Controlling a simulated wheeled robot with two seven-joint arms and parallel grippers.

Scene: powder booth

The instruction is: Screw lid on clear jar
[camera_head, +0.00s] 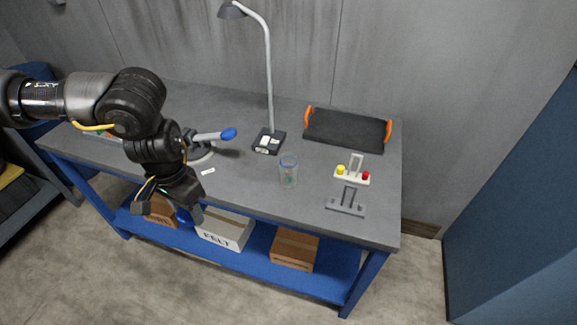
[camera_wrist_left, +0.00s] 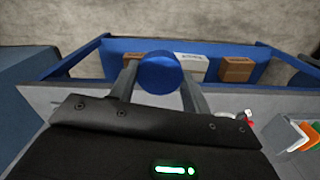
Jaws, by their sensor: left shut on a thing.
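My right gripper is not in view.
A lamp (camera_head: 267,70) stands behind the jar. A black tray (camera_head: 347,129) with orange handles lies at the back right. A stand with yellow and red knobs (camera_head: 352,176) and a grey bracket (camera_head: 346,207) are right of the jar. Boxes (camera_head: 295,249) sit on the blue lower shelf.

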